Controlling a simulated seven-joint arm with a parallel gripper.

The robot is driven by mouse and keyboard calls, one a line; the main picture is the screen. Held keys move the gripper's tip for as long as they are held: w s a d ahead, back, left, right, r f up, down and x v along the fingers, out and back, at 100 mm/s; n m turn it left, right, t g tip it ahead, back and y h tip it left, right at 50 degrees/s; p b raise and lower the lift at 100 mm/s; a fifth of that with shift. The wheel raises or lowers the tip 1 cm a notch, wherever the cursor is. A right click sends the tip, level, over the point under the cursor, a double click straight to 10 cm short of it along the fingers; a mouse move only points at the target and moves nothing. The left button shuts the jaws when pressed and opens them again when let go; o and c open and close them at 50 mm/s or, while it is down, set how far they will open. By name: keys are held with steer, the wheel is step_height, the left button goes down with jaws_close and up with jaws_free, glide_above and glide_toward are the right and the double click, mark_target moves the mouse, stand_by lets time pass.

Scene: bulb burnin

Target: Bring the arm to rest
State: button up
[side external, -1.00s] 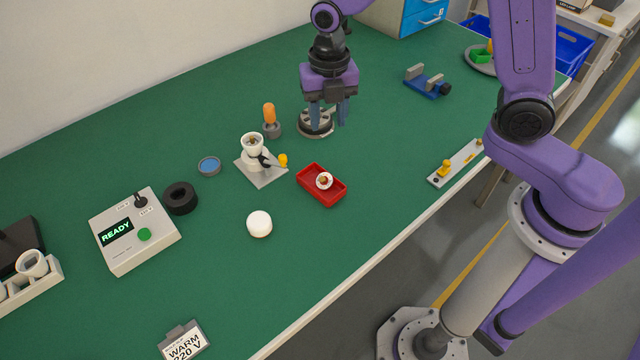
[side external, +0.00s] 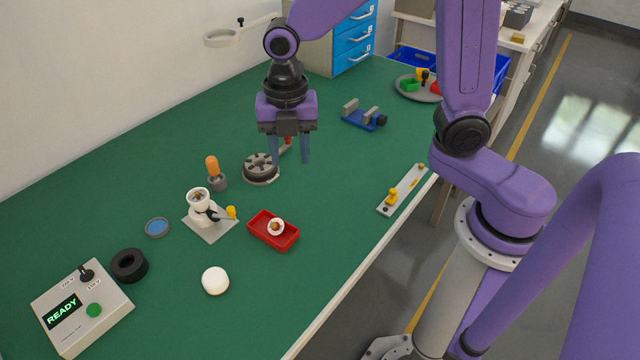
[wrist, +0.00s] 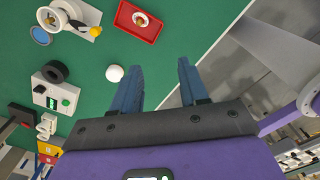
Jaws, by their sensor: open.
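My gripper (side external: 290,150) is open and empty, held above the green bench (side external: 330,165) near the grey round slotted fixture (side external: 261,168). In the wrist view my gripper's two blue fingers (wrist: 158,85) stand apart with only bench and floor between them. A white socket on a stand (side external: 199,202) with a yellow-tipped lever is left of a red tray (side external: 273,231). The tray holds a small white ring-shaped part with a brown centre (side external: 276,227). The control box (side external: 80,309) reads READY at the lower left.
A white round cap (side external: 215,280), a black ring (side external: 129,265), a blue dish (side external: 157,227) and an orange-handled tool (side external: 213,170) stand on the bench. A blue clamp (side external: 364,115) and a drawer unit (side external: 352,40) are farther back. The bench centre-right is fairly clear.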

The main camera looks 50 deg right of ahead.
steer(key=s+d+r+m, duration=0.1)
steer(key=s+d+m, duration=0.3)
steer(key=s+m, duration=0.3)
steer(key=s+d+m, duration=0.4)
steer(key=s+m, duration=0.2)
steer(key=s, duration=0.7)
steer(key=shift+d+r+m, duration=0.35)
steer(key=shift+m, duration=0.05)
stand_by(0.4)
